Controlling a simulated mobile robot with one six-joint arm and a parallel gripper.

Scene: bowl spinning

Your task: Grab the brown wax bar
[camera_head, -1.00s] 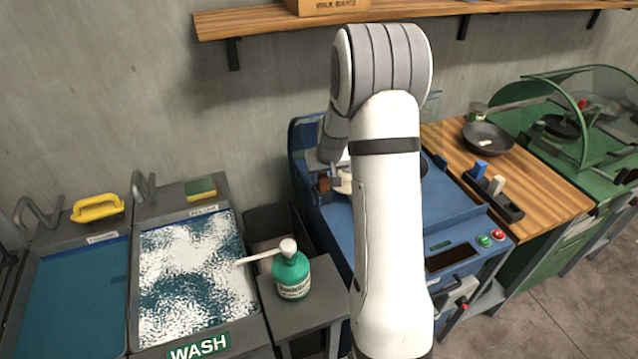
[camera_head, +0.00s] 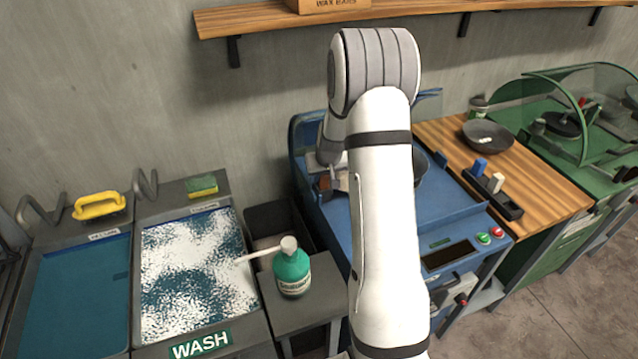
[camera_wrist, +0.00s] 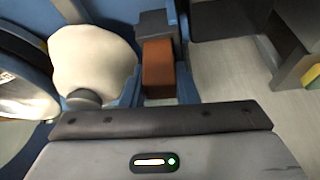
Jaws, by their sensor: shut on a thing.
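The brown wax bar (camera_wrist: 158,64) sits between the two fingers of my gripper (camera_wrist: 159,90) in the wrist view, and the gripper is shut on it. A grey block (camera_wrist: 154,23) is just beyond the bar. In the head view a small brown patch of the bar (camera_head: 325,183) shows at the left side of the blue machine, beside my gripper (camera_head: 335,178). My arm hides most of the gripper there.
A cream round pad (camera_wrist: 92,58) is close left of my gripper. The blue machine (camera_head: 445,215) has a raised rim. A black holder (camera_head: 508,205) with blue and white bars stands right. A green bottle (camera_head: 291,273) stands in front, left of my arm.

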